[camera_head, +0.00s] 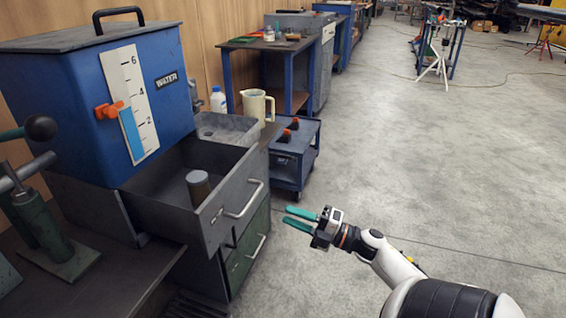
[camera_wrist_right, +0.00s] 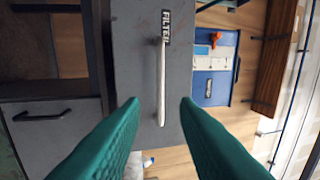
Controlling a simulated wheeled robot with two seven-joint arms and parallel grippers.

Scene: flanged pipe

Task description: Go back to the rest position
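My right gripper (camera_head: 286,216) is at the lower centre of the head view, its two green fingers apart and nothing between them. It points left towards the open drawer (camera_head: 222,218), with a visible gap to the drawer's handle (camera_head: 243,202). A grey cylinder (camera_head: 198,190) stands upright inside the drawer. In the right wrist view the two green fingers (camera_wrist_right: 160,103) are spread, with the grey drawer front (camera_wrist_right: 134,60) labelled FILTER and its pale handle (camera_wrist_right: 161,75) beyond them. My left gripper does not show in either view.
A blue water tank (camera_head: 160,85) with an orange gauge marker stands behind the drawer. A green metal fixture (camera_head: 50,238) is at the left edge. A blue cart (camera_head: 290,165) stands beyond the cabinet. The concrete floor (camera_head: 430,150) to the right is mostly clear.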

